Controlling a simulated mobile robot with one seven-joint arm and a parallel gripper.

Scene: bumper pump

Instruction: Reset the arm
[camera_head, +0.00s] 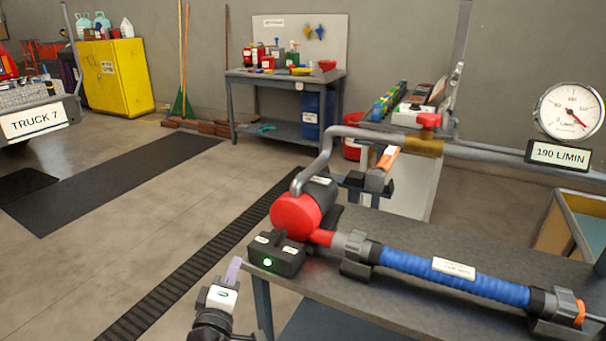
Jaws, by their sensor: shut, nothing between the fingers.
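My arm's end shows at the lower centre-left, with a white labelled housing. My gripper (233,268) is shut and empty, its pale fingers pointing up, in front of the bench's left corner. It looks apart from the bench (330,285) and from the black switch box (275,254), which is just to its right and has a lit green light. A red pump (295,214) sits behind the box. A blue hose (455,277) runs right along the bench. A round gauge (570,112) has a sign reading 190 L/MIN.
A grey pipe (375,135) with a red-handled valve (429,120) rises above the bench. A black floor grating (215,255) and open floor lie to the left. A workbench (285,75), a yellow cabinet (115,75) and a truck (40,105) stand farther back.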

